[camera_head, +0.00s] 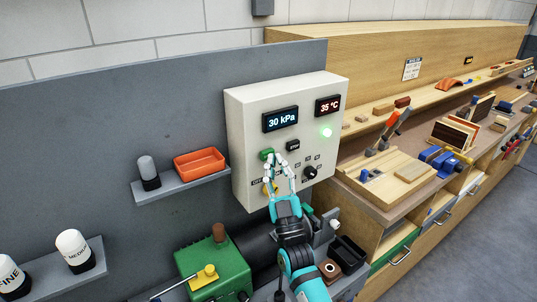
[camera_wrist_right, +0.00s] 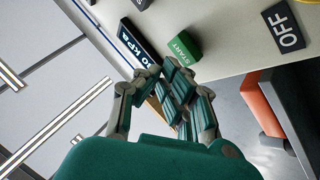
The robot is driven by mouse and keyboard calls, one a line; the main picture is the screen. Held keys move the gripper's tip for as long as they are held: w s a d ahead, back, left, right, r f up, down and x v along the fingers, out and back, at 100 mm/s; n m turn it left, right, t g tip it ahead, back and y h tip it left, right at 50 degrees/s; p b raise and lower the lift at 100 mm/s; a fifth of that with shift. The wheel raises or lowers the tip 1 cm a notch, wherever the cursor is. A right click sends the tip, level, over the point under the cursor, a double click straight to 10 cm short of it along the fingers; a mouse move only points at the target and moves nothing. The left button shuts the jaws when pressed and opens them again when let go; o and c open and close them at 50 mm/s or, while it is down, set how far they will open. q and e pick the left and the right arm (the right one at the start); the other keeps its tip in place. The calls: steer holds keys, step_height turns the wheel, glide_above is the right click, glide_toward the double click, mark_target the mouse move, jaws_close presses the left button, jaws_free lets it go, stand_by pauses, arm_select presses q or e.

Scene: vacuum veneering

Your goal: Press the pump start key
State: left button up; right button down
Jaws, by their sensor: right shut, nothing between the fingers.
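The pump start key is a green block on the cream control box (camera_head: 240,120). In the head view the key (camera_head: 266,154) shows just beside my fingertips. In the right wrist view the key (camera_wrist_right: 184,47), lettered START, is just beyond the fingertips. My right gripper (camera_head: 279,163) is shut and empty, with its fingers pointing up at the box face. It also shows in the right wrist view (camera_wrist_right: 172,70). I cannot tell whether the tips touch the key. My left gripper is out of view.
The box has a display reading 30 kPa (camera_head: 281,119), a 35 °C display (camera_head: 328,106), a lit green lamp (camera_head: 326,133), a black stop key (camera_head: 293,145) and a black knob (camera_head: 310,172). An orange tray (camera_head: 199,162) sits left; a wooden workbench (camera_head: 345,165) stands right.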

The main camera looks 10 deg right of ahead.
steer(key=shift+s+d, duration=0.1)
steer(key=shift+s, duration=0.15)
steer(key=s+p, duration=0.1)
steer(key=s, duration=0.1)
steer(key=s+d, duration=0.1)
steer(key=s+d+p, duration=0.1)
steer(key=s, duration=0.1)
steer(key=shift+s+p, duration=0.3)
steer(key=shift+p, duration=0.05)
stand_by(0.6)
